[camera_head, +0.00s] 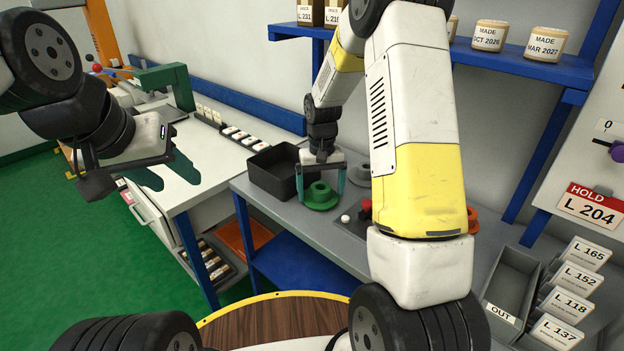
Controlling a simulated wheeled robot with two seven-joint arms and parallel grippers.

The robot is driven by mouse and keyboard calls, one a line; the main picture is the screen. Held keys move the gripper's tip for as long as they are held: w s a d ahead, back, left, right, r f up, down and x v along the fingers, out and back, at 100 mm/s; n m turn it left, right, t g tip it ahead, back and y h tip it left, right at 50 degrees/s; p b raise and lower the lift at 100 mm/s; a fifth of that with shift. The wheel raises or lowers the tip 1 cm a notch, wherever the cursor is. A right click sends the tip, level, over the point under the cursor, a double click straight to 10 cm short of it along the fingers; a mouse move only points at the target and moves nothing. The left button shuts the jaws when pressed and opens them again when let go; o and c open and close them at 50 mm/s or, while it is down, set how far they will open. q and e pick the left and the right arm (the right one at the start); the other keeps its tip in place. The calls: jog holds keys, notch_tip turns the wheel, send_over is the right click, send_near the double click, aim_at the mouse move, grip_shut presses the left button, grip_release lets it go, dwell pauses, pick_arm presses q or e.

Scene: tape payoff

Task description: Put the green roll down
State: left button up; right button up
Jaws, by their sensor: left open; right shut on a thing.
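The green roll (321,197) is at the grey bench, a wide flanged base with a narrower hub on top. My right gripper (321,186) reaches down over it from above, with one teal finger on each side, shut on the roll. The roll is upright and looks level with the bench top; I cannot tell whether its underside touches the bench. My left gripper (165,176) is open and empty at the left, above the edge of the white table.
A black bin (272,172) stands just left of the green roll. A grey roll (359,174) and a red part (366,208) are to its right, with a small white knob (345,219). My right arm hides much of the bench. An OUT tray (511,283) is at right.

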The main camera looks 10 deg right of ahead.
jog(key=shift+f, duration=0.35)
jog(key=shift+f, duration=0.2)
